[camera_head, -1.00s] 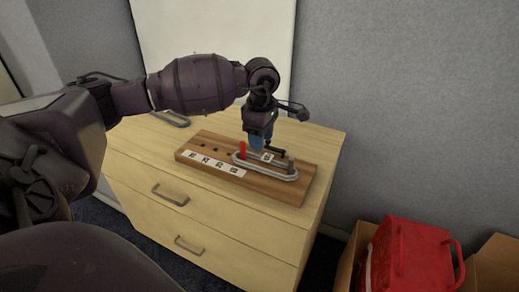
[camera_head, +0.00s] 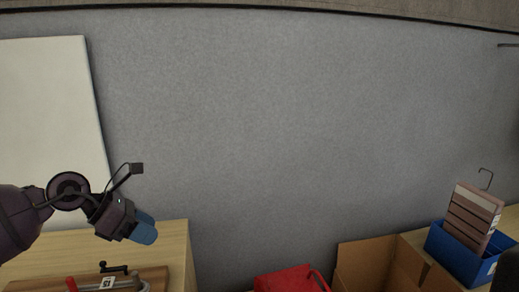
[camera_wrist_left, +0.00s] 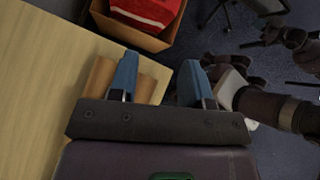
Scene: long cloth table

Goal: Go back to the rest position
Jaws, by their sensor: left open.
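My left gripper (camera_head: 143,232) is in the lower left of the head view, raised above the wooden cabinet top (camera_head: 172,240). Its two blue fingers also show apart in the left wrist view (camera_wrist_left: 157,80), with nothing between them. The wooden board (camera_head: 152,275) on the cabinet is cut off by the bottom edge of the head view. A black crank-shaped piece (camera_head: 114,268), a red peg (camera_head: 71,284) and a number card (camera_head: 107,283) show on it, below and apart from the gripper. My right gripper cannot be made out.
A red bag or container (camera_head: 290,279) is at the bottom centre, beside an open cardboard box (camera_head: 365,262). A blue bin (camera_head: 455,255) holding a brown striped object (camera_head: 472,215) stands at the right. A white panel (camera_head: 50,130) leans on the grey wall.

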